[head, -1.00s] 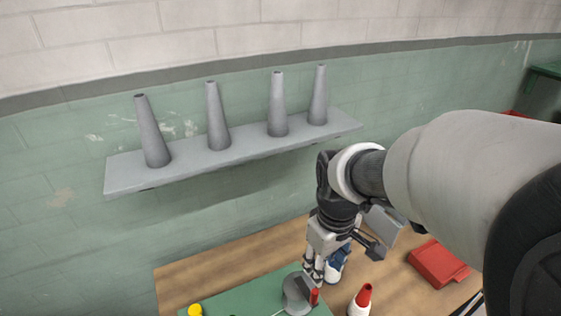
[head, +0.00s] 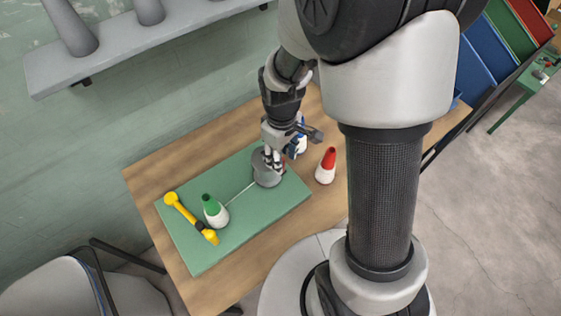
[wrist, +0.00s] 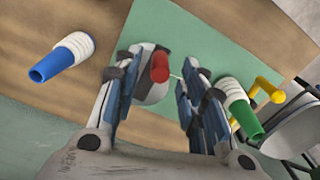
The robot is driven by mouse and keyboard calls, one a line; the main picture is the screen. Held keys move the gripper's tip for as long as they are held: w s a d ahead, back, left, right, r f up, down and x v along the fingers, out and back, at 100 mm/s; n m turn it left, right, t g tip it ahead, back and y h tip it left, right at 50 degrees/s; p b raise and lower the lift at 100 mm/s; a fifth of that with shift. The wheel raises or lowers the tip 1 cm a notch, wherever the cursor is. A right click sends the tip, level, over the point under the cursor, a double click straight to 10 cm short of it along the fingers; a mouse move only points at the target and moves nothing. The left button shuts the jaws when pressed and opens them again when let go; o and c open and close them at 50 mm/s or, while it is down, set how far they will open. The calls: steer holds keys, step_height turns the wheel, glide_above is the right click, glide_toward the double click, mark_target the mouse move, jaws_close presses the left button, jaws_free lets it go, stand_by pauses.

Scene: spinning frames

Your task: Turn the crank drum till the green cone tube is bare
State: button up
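The grey crank drum (head: 266,174) stands on a green board. Its red handle (wrist: 159,68) shows in the wrist view, between my fingers and with a gap on both sides. My gripper (head: 273,163) is open at the drum; in the wrist view the two fingers (wrist: 163,76) stand apart and partly hide the drum (wrist: 150,92). The green cone tube (head: 209,203) stands on the board left of the drum, with white yarn around its lower part. A pale thread (head: 240,193) runs from it to the drum. The green tube also shows in the wrist view (wrist: 244,118).
A yellow crank-shaped piece (head: 190,217) lies on the board (head: 200,255), left of the green cone. A red-tipped cone (head: 327,166) stands on the wooden table right of the drum. A blue cone (wrist: 60,58) is behind my gripper. A grey shelf (head: 150,35) with cones hangs above.

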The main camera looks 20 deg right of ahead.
steer(key=shift+f+b, duration=0.35)
steer(key=shift+f, duration=1.65)
steer(key=shift+c, duration=0.4)
jaws_close()
